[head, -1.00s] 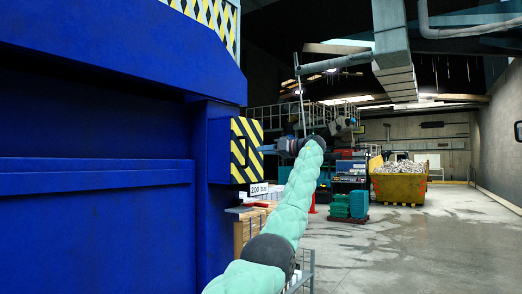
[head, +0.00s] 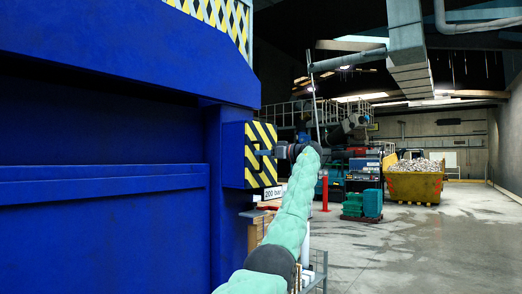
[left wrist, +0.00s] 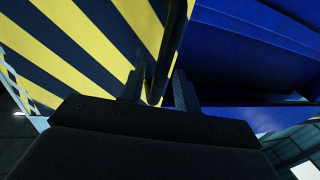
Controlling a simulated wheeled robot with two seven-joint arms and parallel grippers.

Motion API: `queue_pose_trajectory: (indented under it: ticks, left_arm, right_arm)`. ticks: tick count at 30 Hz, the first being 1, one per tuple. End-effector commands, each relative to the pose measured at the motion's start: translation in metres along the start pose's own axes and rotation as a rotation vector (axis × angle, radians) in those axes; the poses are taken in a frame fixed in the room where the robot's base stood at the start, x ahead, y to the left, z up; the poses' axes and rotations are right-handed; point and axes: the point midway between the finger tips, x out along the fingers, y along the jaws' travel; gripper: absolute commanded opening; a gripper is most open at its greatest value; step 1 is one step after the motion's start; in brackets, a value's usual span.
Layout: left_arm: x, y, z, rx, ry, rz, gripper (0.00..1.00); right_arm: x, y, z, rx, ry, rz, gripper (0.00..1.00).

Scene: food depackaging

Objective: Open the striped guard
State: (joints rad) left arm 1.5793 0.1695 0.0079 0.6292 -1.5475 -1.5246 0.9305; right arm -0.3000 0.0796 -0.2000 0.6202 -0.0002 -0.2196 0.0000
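The striped guard (head: 263,168) is a yellow-and-black panel on the end of a blue housing. My right gripper is not in view.
The large blue machine (head: 105,190) fills the left side. A metal rail stands near my arm at the bottom. Teal crates (head: 372,203), a red post (head: 325,193) and a yellow skip (head: 414,186) stand farther back. The concrete floor (head: 440,250) at right is clear.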

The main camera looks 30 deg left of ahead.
Motion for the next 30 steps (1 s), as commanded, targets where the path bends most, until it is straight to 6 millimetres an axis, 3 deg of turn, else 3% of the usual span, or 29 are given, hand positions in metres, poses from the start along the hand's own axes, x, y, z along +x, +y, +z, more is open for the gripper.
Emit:
queue_pose_trajectory:
  ticks: [4, 12, 17, 25, 30]
  left_arm:
    - [0.012, 0.0, -0.001, 0.001, 0.0, 0.0, 0.32]
    - [0.015, 0.0, 0.001, 0.001, 0.0, 0.0, 0.32]
    - [0.015, 0.0, 0.001, 0.001, 0.0, 0.0, 0.01]
    - [0.013, 0.0, 0.001, 0.0, 0.001, 0.001, 0.0]
    - [0.002, -0.002, 0.002, -0.001, 0.001, 0.009, 0.0]
  right_arm:
    - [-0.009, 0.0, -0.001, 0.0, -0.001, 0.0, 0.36]
    - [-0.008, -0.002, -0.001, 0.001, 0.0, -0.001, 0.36]
    - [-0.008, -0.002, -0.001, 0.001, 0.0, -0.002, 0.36]
    - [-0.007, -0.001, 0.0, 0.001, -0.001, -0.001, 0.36]
    - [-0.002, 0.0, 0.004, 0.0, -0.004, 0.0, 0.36]
